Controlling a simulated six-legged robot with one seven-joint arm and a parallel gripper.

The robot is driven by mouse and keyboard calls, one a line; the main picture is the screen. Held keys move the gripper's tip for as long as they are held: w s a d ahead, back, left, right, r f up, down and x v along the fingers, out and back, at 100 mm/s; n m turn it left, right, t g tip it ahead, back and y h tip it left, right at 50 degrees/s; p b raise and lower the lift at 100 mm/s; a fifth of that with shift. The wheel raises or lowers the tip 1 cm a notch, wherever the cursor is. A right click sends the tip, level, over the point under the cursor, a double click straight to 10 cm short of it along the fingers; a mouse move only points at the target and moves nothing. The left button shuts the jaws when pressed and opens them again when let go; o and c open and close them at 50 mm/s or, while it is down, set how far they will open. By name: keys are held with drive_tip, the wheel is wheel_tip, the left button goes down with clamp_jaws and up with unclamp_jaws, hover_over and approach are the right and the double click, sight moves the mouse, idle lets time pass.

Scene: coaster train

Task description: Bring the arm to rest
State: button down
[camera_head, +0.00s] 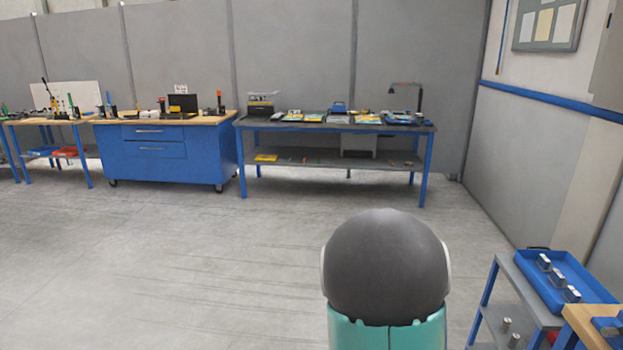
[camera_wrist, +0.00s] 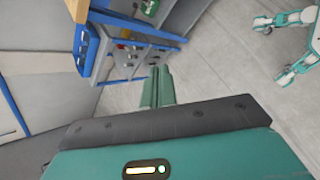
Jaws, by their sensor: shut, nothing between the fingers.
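My gripper (camera_wrist: 157,88) shows in the wrist view as two teal fingers side by side, closed together with nothing between them. The fingers appear over bare grey floor beside a blue-framed cart, touching nothing that I can see. In the head view, a dark rounded joint and teal link of my own arm rise at the bottom, right of centre; the gripper itself is not visible there. My own white and teal legs show at the upper right of the wrist view.
A grey cart (camera_head: 511,268) with blue legs stands at the lower right, bearing a blue tray (camera_head: 592,288) with metal blocks. A dark-topped table (camera_head: 300,126) and a blue drawer bench (camera_head: 158,165) line the back wall. The grey floor (camera_head: 180,265) between is clear.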

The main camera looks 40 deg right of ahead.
drive_tip(key=w+a+r+m+t+y, duration=0.1)
drive_tip(key=w+a+r+t+y, duration=0.25)
drive_tip(key=a, duration=0.75)
drive_tip(key=w+a+r+m+t, duration=0.1)
drive_tip(key=w+a+r+t, duration=0.25)
drive_tip(key=a+r, duration=0.55)
drive_tip(key=s+a+r+t+y, duration=0.1)
drive_tip(key=a+r+y, duration=0.1)
drive_tip(key=a, duration=0.8)
drive_tip(key=s+a+r+t+y, duration=0.1)
drive_tip(key=a+r+t+y, duration=0.1)
drive_tip(key=a, duration=0.7)
drive_tip(key=shift+s+a+r+n+t, duration=0.25)
drive_tip(key=shift+a+r+n+t, duration=0.1)
drive_tip(key=shift+r, duration=0.25)
